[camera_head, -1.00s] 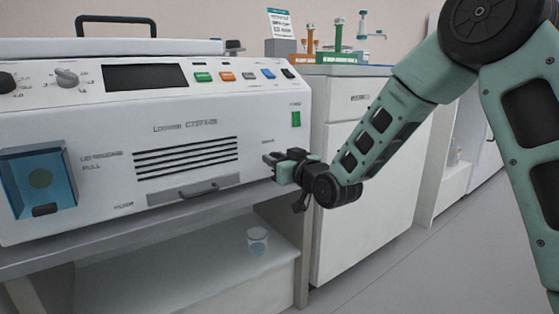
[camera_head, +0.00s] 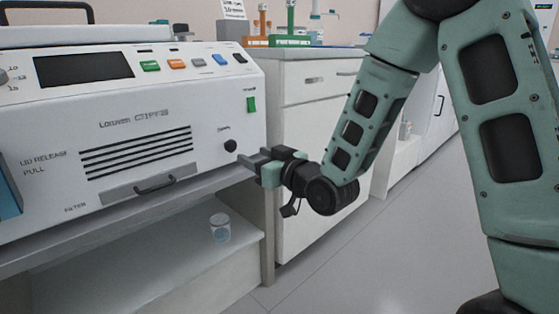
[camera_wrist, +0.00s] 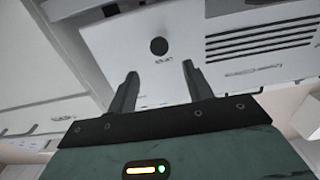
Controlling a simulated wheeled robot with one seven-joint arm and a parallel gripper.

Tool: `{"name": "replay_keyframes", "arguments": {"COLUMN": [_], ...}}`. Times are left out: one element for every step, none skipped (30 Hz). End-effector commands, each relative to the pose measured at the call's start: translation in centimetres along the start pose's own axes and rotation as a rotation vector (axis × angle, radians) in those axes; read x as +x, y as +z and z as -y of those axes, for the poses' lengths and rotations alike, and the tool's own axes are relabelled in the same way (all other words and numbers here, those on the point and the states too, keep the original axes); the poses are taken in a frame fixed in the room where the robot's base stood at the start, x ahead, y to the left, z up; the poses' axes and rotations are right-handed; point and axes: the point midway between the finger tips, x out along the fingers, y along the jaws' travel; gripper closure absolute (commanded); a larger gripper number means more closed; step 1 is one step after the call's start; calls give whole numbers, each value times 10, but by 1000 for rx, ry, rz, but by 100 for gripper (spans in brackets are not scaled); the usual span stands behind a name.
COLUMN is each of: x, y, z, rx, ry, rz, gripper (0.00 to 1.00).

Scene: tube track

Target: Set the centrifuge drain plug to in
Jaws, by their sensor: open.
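The white centrifuge (camera_head: 50,130) stands on a bench at the left in the head view. Its drain plug (camera_head: 230,146) is a small round black knob low on the right of the front panel. In the wrist view the drain plug (camera_wrist: 158,46) shows as a dark disc beyond the fingertips, roughly between their lines. My gripper (camera_head: 258,162) is just right of and slightly below the plug in the head view. In the wrist view my gripper (camera_wrist: 160,72) is open, with nothing between its fingers. It is apart from the plug.
A filter drawer handle (camera_head: 155,184) and a green switch (camera_head: 251,104) are on the same panel. A jar (camera_head: 220,227) stands on the shelf below. A white cabinet (camera_head: 318,150) is behind my gripper. The floor (camera_head: 400,250) at right is clear.

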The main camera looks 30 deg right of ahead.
Motion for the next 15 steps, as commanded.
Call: {"name": "replay_keyframes", "arguments": {"x": [-12,-18,-20,-19,-19,-20,-20,-21,-22,-22,-23,-24,-25,-26,-28], "y": [-2,-2,2,5,5,5,5,4,5,4,5,4,4,4,4], "z": [-1,0,-1,-1,-1,-1,-1,-1,-1,-1,-1,-1,-1,-1,-1], "rx": [0,1,0,0,0,0,2,2,3,3,4,3,4,4,3], "ry": [2,2,1,-1,-3,-5,-6,-7,-8,-9,-10,-11,-11,-12,-12], "rz": [3,4,-2,-5,-8,-8,-8,-8,-9,-9,-9,-9,-9,-10,-9], "gripper": [49,49,49,49,49,49,49,49,49,49,49,49,49,49,49]}}
